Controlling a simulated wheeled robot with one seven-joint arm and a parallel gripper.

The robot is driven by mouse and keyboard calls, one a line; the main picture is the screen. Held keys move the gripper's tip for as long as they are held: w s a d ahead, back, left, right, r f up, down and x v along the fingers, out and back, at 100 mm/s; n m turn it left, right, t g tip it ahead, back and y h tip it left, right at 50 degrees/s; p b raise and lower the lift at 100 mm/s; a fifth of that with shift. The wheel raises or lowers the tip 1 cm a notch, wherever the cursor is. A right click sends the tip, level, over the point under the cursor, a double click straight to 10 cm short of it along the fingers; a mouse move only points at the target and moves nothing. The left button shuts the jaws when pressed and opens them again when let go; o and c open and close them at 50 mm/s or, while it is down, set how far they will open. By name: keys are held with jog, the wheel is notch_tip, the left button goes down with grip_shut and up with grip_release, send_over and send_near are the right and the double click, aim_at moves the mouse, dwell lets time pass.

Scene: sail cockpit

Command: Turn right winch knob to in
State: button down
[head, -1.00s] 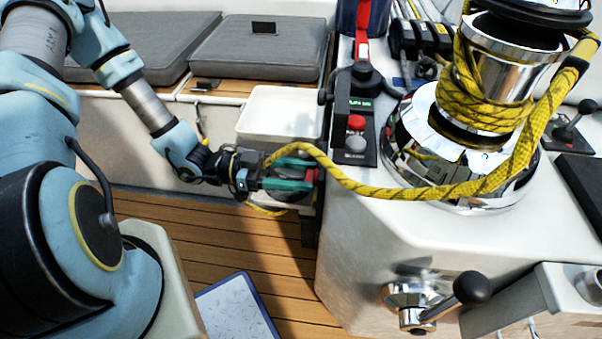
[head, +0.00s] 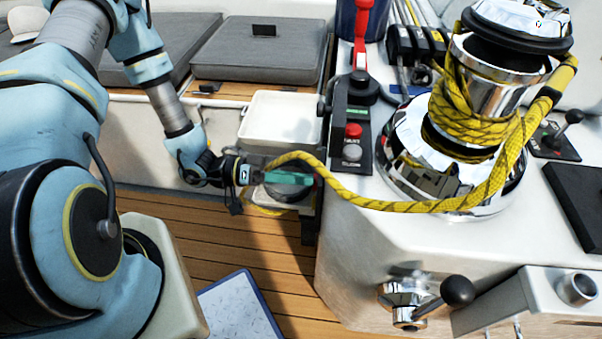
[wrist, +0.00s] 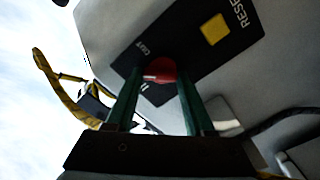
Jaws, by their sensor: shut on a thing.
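In the wrist view the red round knob (wrist: 165,68) sits on a black panel (wrist: 205,62). It has a pale pointer mark on its left side. White lettering on the panel beside it looks like "OUT"; I cannot read any "IN" label. The two green fingers of my gripper (wrist: 159,80) are shut on the knob, one on each side. In the head view my gripper (head: 300,178) reaches the left side of the white console (head: 350,240); the knob and its panel are hidden there.
A yellow rope (head: 400,205) runs from the chrome winch (head: 405,165) and passes close over my gripper. A yellow button (wrist: 214,29) labelled "RESE..." is on the same panel. A white tray (head: 281,118) stands behind my gripper. A crank with a black ball (head: 457,290) juts from the console front.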

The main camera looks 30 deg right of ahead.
jog(key=shift+w+d+f+n+p, duration=0.1)
jog(key=shift+n+p, duration=1.2)
jog(key=shift+n, duration=3.2)
jog(key=shift+c, duration=1.4)
grip_release()
jog(key=b+v, duration=0.1)
jog(key=v, duration=1)
